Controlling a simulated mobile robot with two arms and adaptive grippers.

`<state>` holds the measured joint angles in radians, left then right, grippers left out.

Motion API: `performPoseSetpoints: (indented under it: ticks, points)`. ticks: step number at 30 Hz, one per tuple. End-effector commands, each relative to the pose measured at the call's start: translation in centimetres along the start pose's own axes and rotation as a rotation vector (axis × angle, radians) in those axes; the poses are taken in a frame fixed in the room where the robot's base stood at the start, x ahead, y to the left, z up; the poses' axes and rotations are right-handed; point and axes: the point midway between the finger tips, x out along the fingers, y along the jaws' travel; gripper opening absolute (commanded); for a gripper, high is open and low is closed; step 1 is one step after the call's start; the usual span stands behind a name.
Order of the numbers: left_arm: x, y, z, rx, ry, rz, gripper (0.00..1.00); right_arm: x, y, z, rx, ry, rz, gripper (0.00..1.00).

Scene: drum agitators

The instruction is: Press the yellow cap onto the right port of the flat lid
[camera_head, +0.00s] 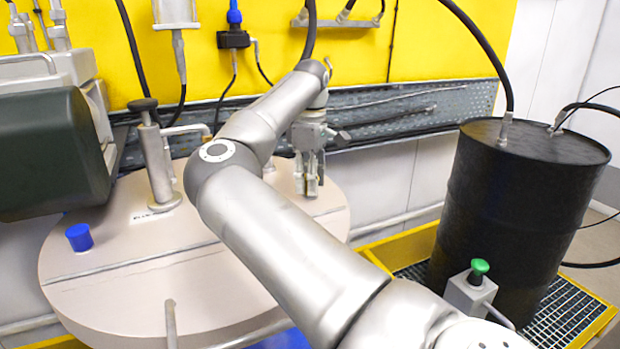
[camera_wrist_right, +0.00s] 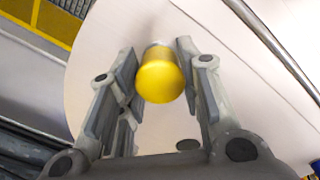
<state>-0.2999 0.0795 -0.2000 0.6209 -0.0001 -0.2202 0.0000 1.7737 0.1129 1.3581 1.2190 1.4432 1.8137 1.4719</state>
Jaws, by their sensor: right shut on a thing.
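The flat lid (camera_head: 130,285) is a round, pale beige disc on a drum, partly hidden behind my right arm. My right gripper (camera_head: 310,190) points down over the lid's right part. It is shut on the yellow cap, of which only a sliver shows in the head view. In the right wrist view my gripper (camera_wrist_right: 160,72) has a finger on each side of the yellow cap (camera_wrist_right: 160,80). A grey band shows just beyond the cap. I cannot tell whether the cap touches the right port, which is hidden. My left gripper is not in view.
A blue cap (camera_head: 79,237) sits on the lid's left side. A metal post with a black knob (camera_head: 155,160) stands near the lid's back. A dark green housing (camera_head: 50,155) is at left. A black drum (camera_head: 515,210) and a green button (camera_head: 480,266) are at right.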

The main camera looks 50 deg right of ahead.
Motion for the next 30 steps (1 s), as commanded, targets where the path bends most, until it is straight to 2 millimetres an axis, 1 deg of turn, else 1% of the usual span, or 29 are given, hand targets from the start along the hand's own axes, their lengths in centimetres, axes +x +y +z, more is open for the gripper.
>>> performPoseSetpoints:
  ticks: [8,30]
  points:
    - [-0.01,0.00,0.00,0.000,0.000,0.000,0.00,0.00,-0.01,-0.01,0.000,0.000,0.000,0.21]
    - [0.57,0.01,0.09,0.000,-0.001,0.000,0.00,0.87,-0.01,-0.01,0.000,0.000,0.000,0.21]
